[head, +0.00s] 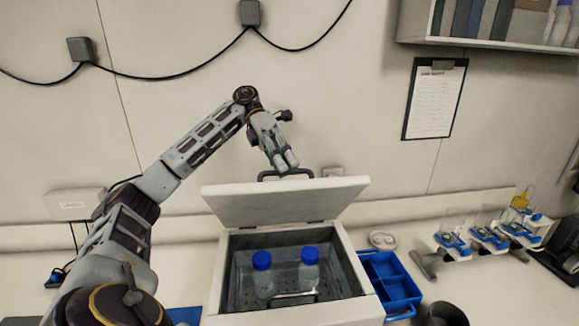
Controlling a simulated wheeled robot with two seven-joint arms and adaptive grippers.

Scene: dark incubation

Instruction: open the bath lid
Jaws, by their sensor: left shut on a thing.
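The bath (354,307) is a white box on the bench, in the middle of the head view. Its white lid (285,203) is raised and tilted back at the rear. A dark handle (263,174) stands at the lid's top edge. My left gripper (284,168) is shut on this handle, with its fingers partly covering it. Inside the bath are two bottles with blue caps (262,261) (309,255) and a metal rack or handle bar in front of them. My right gripper is not in view.
A blue divided tray (391,282) stands right of the bath, with a dark cup (447,314) in front. Several blue-and-clear devices (453,245) line the right back. A clipboard (434,98) hangs on the wall. A white box (75,204) is at the left.

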